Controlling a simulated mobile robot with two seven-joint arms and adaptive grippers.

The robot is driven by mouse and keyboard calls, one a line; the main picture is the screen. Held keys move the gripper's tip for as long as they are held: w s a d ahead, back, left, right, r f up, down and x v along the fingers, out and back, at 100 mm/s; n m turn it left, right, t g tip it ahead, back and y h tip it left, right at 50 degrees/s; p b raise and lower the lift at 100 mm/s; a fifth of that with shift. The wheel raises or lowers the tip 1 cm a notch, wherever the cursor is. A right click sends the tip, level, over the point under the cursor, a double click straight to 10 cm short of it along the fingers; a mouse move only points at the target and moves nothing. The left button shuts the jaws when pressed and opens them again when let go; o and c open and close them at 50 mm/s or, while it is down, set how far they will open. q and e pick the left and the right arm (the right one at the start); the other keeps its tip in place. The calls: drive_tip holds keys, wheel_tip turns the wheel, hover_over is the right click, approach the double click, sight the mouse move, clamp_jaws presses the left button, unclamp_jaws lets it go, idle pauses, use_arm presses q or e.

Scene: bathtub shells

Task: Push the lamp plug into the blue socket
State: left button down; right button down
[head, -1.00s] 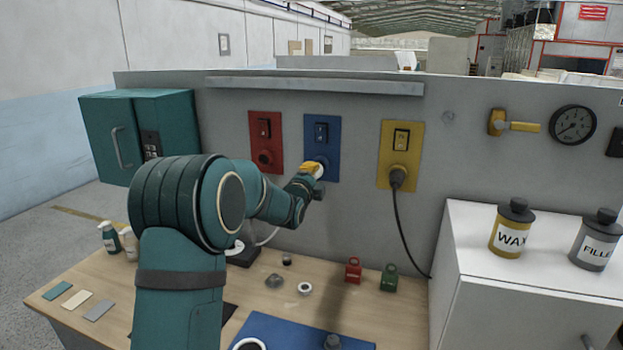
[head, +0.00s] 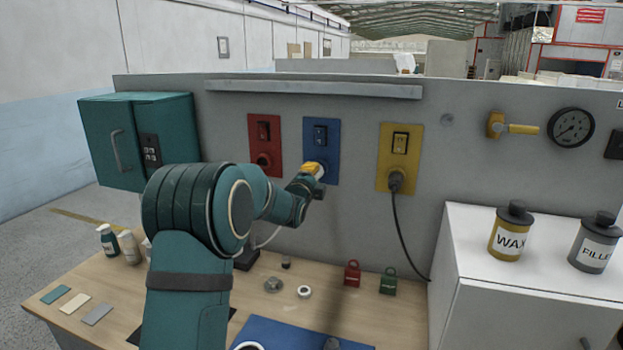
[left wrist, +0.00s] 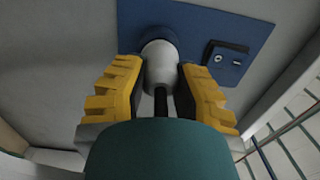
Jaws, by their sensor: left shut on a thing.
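The blue socket panel (head: 333,140) with its switch is on the grey wall, between a red and a yellow panel. My left gripper (head: 313,171) is at the panel's lower part and covers much of the socket. In the left wrist view its yellow-padded fingers are shut on the white lamp plug (left wrist: 159,66), with a dark cord running back from it. The plug's front is against or right at the socket on the blue panel (left wrist: 205,30); I cannot tell how deep it sits. My right gripper is not in view.
The red socket panel (head: 265,140) is to the left. The yellow panel (head: 399,140) has a dark plug and hanging cord. A teal cabinet (head: 140,140) is at left. A wooden bench (head: 215,290) below holds bottles, swatches and padlocks. A white cabinet (head: 520,290) stands at right.

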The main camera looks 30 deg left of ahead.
use_arm(q)
drive_tip(key=shift+w+a, duration=0.1)
drive_tip(key=shift+w, duration=0.4)
drive_tip(key=c, duration=0.8)
unclamp_jaws()
drive_tip(key=shift+o, duration=0.2)
drive_tip(key=v, duration=1.2)
drive_tip(key=shift+r, duration=0.1)
